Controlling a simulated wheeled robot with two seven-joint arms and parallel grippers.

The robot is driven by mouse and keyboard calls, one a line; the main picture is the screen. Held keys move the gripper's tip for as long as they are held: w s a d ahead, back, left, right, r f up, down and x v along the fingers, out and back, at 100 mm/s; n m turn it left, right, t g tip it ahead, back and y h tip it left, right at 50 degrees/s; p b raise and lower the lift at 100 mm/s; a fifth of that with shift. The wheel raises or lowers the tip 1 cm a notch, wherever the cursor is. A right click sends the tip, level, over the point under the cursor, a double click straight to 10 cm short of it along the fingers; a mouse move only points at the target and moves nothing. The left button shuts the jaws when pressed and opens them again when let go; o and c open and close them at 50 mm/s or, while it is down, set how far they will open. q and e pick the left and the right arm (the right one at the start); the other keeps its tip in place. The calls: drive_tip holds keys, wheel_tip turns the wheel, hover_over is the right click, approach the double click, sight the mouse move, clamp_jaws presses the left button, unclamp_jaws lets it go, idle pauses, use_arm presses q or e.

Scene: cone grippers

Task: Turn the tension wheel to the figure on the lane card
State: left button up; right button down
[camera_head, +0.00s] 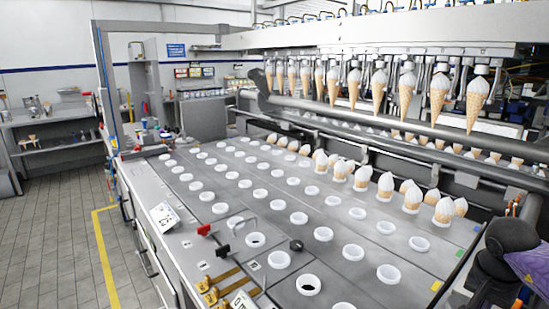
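No part is clearly marked as the tension wheel. A small black knob (296,245) stands on the steel deck among the white rings, and it is too small to show any figures. A white card with dark marks (164,215) stands tilted at the deck's left edge. A second white card (243,301) is cut off at the bottom edge. Either could be the lane card; I cannot read them surely. A dark purple arm part, apparently mine, shows at the lower right, but no fingertips show. My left gripper is out of view.
The steel deck (215,239) carries rows of white rings (353,252). Red (204,229) and black (223,250) handles and brass fittings (211,297) sit at its near left. Filled cones (445,211) stand toward the back right; others hang from overhead grippers (480,70). Floor is clear left.

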wheel_tip(320, 180, down, 5)
drive_tip(key=b, duration=0.3)
drive_tip(key=shift+f+b, duration=0.3)
drive_tip(key=shift+f, duration=0.15)
drive_tip(key=shift+r, duration=0.1)
drive_tip(key=shift+w+d, duration=0.15)
drive_tip(key=shift+w, duration=0.1)
drive_tip(key=shift+w+a+r, duration=0.1)
drive_tip(key=shift+w+a, duration=0.1)
drive_tip(key=shift+a, duration=0.05)
drive_tip(key=shift+w+a, duration=0.1)
drive_tip(key=shift+a, duration=0.05)
drive_tip(key=shift+w+a+p, duration=0.4)
drive_tip(key=shift+w, duration=0.05)
